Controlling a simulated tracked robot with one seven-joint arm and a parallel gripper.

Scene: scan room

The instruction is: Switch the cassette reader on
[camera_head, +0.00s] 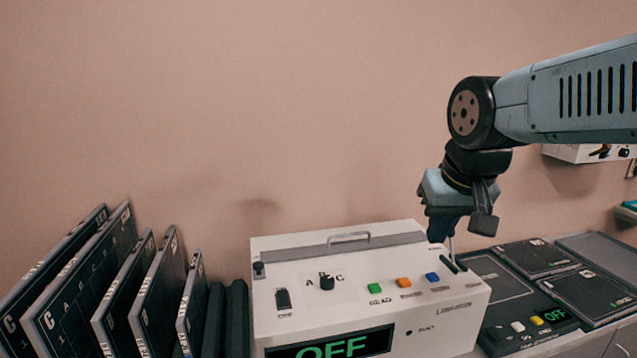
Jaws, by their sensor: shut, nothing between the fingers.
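The cassette reader (357,273) is a white box with a lit green display (330,345) reading OFF. Its top carries a black switch (283,298) at the left, a black selector knob (327,282) under the letters A B C, and green (375,288), orange (403,282) and blue (432,277) buttons. A dark slot or lever part (455,264) sits at its right end. My gripper (447,234) is shut and empty, pointing down over the right end of the reader, just behind the blue button. Whether its tip touches the reader I cannot tell.
Several dark cassettes (82,283) lettered A, B, C stand upright at the left. Dark flat panels (535,258) lie at the right, with a second small OFF display (556,315) and white and yellow buttons. A white box (590,153) is on the wall at the right. Open space lies above the reader's left half.

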